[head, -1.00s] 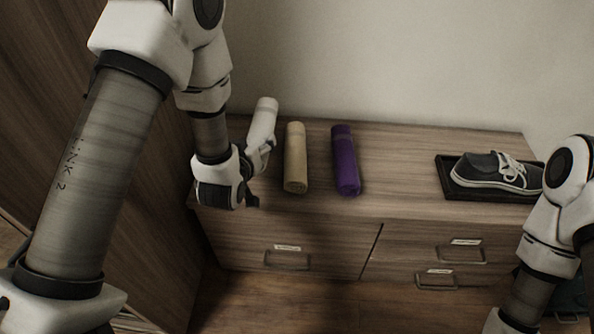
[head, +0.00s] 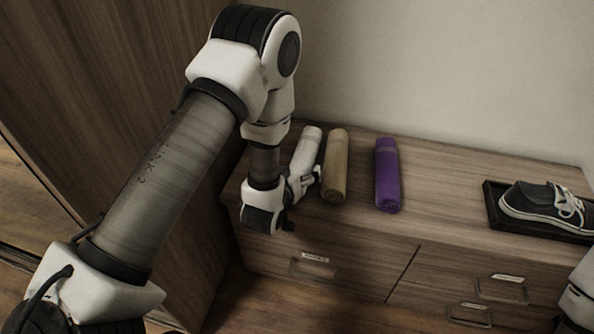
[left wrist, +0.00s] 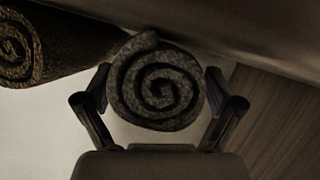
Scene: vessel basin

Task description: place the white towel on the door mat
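The white towel (head: 307,146) is rolled up and lies at the left end of the wooden cabinet top, close beside the beige roll. My left gripper (head: 304,184) is at the near end of the white towel, with its fingers on both sides. In the left wrist view, the spiral end of the towel (left wrist: 157,88) fills the space between the fingers, which touch its sides. I cannot tell whether it rests on the cabinet top or is slightly raised. My right gripper is out of view. I see no door mat.
A beige roll (head: 336,165) and a purple roll (head: 387,175) lie on the cabinet top (head: 440,185). A dark shoe (head: 540,204) sits in a black tray (head: 492,205) at right. A tall wooden panel (head: 110,60) stands at left. The top between the purple roll and tray is clear.

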